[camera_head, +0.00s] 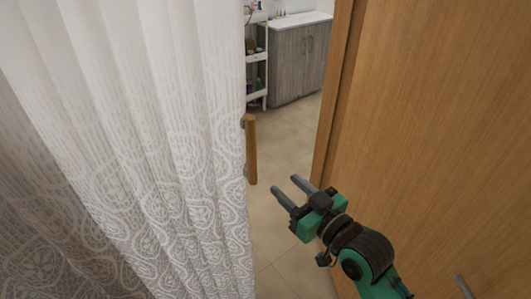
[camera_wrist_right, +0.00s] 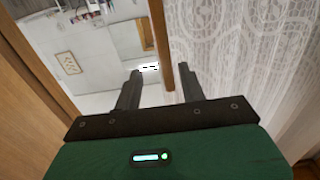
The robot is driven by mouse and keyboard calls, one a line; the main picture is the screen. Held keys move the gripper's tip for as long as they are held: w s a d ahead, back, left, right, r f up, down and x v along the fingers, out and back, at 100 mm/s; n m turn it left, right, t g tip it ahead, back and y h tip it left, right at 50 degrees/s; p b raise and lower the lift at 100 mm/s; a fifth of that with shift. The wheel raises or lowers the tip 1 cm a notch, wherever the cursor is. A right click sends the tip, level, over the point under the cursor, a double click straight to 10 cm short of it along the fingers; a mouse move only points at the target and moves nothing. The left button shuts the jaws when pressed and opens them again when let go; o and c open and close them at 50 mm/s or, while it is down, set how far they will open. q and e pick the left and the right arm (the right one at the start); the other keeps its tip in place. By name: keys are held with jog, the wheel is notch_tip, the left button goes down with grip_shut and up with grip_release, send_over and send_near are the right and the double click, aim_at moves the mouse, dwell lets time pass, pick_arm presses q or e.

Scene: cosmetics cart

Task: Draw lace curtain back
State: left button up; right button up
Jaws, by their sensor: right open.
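The white lace curtain (camera_head: 150,130) hangs in folds over the left half of the head view, with a swirl pattern on its lower part. A vertical wooden handle bar (camera_head: 251,148) sits at its right edge. My right gripper (camera_head: 287,188) is open and empty, to the right of and lower in the picture than the bar, apart from it. In the right wrist view the open fingers (camera_wrist_right: 158,88) point toward the bar (camera_wrist_right: 160,50), with the curtain (camera_wrist_right: 230,50) to the right. My left gripper is not in view.
A wooden door or panel (camera_head: 440,120) fills the right side, close to my right arm. Through the gap stand a white shelf cart (camera_head: 257,60) with small items and a grey cabinet (camera_head: 297,65). The tiled floor (camera_head: 285,140) in the gap is clear.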

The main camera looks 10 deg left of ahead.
aim_at(254, 156)
jog(key=p+x, duration=0.1)
jog(key=x, duration=0.3)
jog(key=r+p+x, duration=0.1)
jog(key=x, duration=0.3)
jog(key=p+x, duration=0.1)
jog(key=x, duration=0.3)
jog(key=shift+s+a+r, duration=0.2)
jog(key=shift+s, duration=0.05)
jog(key=shift+w+a+f+p, duration=0.1)
jog(key=shift+w+a+p, duration=0.25)
jog(key=shift+w+a, duration=0.15)
jog(key=shift+s, duration=0.1)
grip_shut()
